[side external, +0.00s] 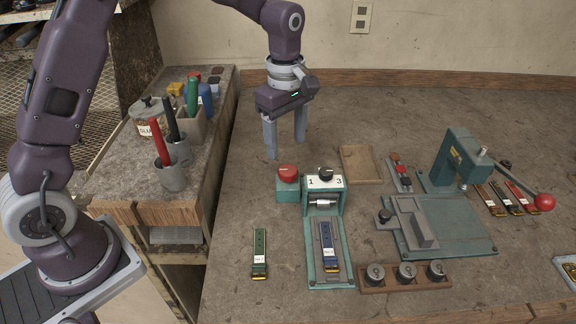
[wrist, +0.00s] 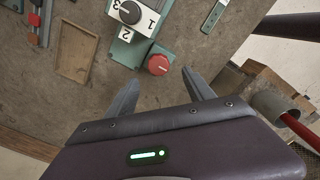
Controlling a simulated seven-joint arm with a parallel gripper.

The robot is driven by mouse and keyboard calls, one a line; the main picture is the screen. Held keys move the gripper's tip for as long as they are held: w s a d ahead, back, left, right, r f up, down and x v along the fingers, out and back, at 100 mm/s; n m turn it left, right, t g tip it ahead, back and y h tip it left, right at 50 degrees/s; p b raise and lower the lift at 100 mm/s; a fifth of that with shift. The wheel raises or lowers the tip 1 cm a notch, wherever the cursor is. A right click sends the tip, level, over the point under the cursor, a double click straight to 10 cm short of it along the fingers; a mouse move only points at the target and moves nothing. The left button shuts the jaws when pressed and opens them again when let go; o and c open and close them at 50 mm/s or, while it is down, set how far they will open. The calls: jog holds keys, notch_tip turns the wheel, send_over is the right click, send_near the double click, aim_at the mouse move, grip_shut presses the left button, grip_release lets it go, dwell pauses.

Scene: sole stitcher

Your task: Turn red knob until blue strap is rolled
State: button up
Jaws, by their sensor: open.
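The red knob (side external: 288,170) sits on a teal block at the left of the rolling device (side external: 344,205). It also shows in the wrist view (wrist: 158,64), just beyond my fingertips. The blue strap (side external: 328,238) lies flat and straight along the device's bed, in front of the metal roller (side external: 322,202). A black dial (side external: 326,173) tops the white numbered block (wrist: 142,19). My gripper (side external: 286,149) is open and empty, pointing down above and behind the knob, apart from it. The strap is not visible in the wrist view.
A green strap (side external: 259,252) lies left of the device. A brown tray (side external: 361,164) lies behind it to the right. A teal press (side external: 455,162) with a red-ended lever stands right. A weight rack (side external: 404,278) is in front. A side bench (side external: 210,150) holds tool cups.

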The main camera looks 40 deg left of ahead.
aim_at(288, 170)
jog(key=shift+n, duration=0.3)
jog(key=f, duration=0.8)
jog(key=shift+w, duration=0.2)
grip_shut()
